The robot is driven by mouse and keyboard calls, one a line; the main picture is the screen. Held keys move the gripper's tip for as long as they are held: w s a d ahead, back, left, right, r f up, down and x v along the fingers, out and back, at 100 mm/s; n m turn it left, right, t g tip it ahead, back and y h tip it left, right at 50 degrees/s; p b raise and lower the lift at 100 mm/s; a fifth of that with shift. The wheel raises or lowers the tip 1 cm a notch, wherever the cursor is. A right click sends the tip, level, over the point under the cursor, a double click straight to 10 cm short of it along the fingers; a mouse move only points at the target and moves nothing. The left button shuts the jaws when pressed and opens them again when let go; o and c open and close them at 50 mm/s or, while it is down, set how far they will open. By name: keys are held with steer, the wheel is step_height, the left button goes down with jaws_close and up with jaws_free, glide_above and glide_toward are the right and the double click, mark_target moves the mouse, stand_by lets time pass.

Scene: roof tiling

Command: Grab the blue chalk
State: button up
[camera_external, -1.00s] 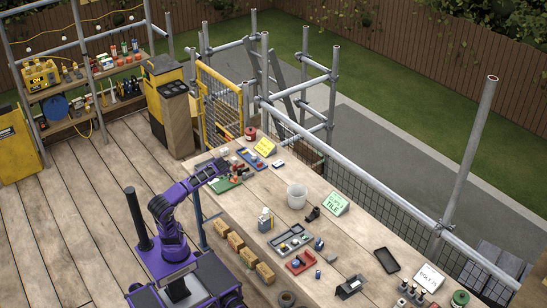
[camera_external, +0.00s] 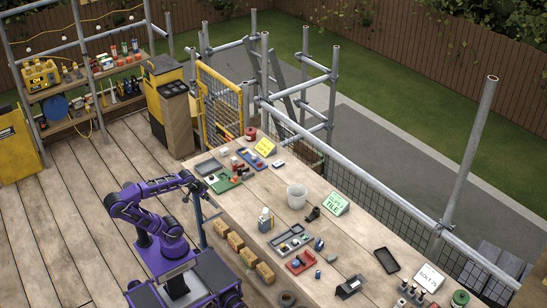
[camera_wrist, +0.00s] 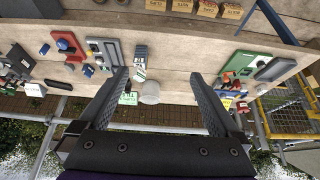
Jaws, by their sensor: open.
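I cannot pick out the blue chalk for certain in either view. In the external view, a blue tray (camera_external: 250,158) and a green tray (camera_external: 222,183) with small items lie at the workbench's far left end. Small blue items also show beside the red tray (camera_wrist: 67,45) in the wrist view, but they are too small to name. My gripper (camera_wrist: 158,78) is open, its two dark fingers wide apart with nothing between them. In the external view, my gripper (camera_external: 203,191) is at the bench's left edge, just short of the green tray.
A white bucket (camera_external: 297,196) stands mid-bench, near a green sign (camera_external: 336,203). A grey compartment tray (camera_external: 290,240) and a red tray (camera_external: 301,262) lie nearer the front. A dark empty tray (camera_external: 387,260) is at right. Scaffold rails (camera_external: 375,185) run along the far side.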

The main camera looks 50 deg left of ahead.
steer(key=c, duration=0.4)
steer(key=shift+c, duration=0.2)
